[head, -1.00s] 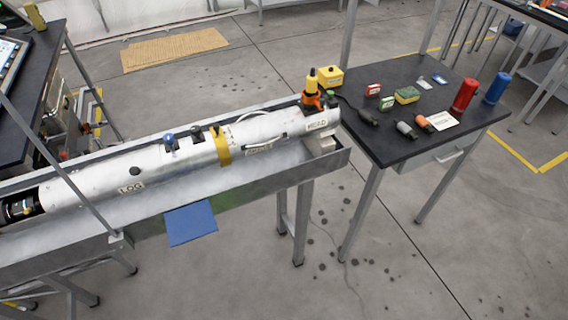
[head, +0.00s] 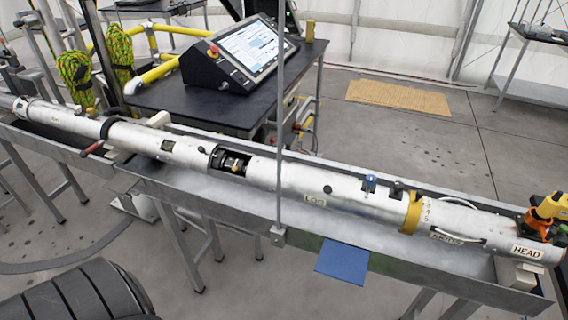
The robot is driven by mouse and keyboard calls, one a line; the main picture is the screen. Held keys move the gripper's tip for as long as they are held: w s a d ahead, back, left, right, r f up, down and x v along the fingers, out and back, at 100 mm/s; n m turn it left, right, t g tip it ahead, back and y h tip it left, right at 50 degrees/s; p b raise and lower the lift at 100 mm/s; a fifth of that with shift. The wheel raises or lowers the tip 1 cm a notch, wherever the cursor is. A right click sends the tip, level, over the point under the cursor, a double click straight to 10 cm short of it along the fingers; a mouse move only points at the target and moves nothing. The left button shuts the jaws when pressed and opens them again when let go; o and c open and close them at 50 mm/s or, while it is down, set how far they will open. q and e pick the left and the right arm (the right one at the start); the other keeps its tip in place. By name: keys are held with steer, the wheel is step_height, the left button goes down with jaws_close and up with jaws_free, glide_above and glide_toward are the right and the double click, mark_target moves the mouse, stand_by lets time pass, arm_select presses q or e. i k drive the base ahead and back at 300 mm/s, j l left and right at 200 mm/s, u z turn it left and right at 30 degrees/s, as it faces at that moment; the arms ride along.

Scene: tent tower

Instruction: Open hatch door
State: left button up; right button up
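A long silver tube (head: 300,183) lies across the view in a metal trough. It carries a "LOG" label (head: 315,199) at the middle and a "HEAD" label (head: 527,252) at its right end. A dark opening (head: 232,162) in the tube, left of the middle, shows black and metal parts inside. I cannot tell a hatch door apart with certainty. A yellow band (head: 412,213) wraps the tube, with a blue-topped knob (head: 370,183) left of it. Neither of my grippers is in view.
The trough (head: 440,276) stands on metal legs. Behind it, a black table (head: 200,105) holds a console with a screen (head: 250,50). A thin upright post (head: 279,120) crosses in front of the tube. A blue panel (head: 343,262) hangs at the trough's front. Green ropes (head: 75,75) hang at left.

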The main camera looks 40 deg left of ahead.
mark_target(335, 186)
steer(key=u, duration=0.9)
